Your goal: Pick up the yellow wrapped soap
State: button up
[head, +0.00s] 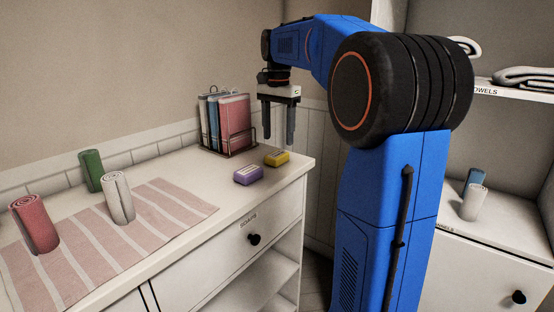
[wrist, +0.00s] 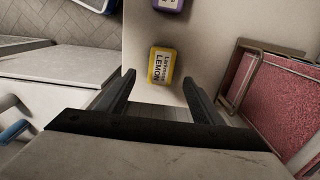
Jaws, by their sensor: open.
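The yellow wrapped soap (head: 277,158) lies flat on the counter near its right end. In the wrist view the yellow soap (wrist: 161,66) shows a white label reading "LEMON", a little beyond the fingertips and between their lines. A purple wrapped soap (head: 248,175) lies beside it, nearer the front left; its edge also shows at the top of the wrist view (wrist: 168,4). My gripper (head: 277,140) is open and empty, pointing down above the counter close to the yellow soap. In the wrist view my gripper (wrist: 158,82) has its two fingers spread apart.
Rolled towels (head: 118,197) stand on a striped mat (head: 165,205) at left. The counter between is clear.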

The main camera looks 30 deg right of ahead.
aim_at(277, 154)
jog(key=shift+a+f, duration=0.2)
jog(key=shift+f, duration=2.9)
jog(key=shift+c, duration=0.2)
jog(key=c, duration=1.1)
jog(key=shift+c, duration=0.2)
jog(key=shift+r, duration=0.15)
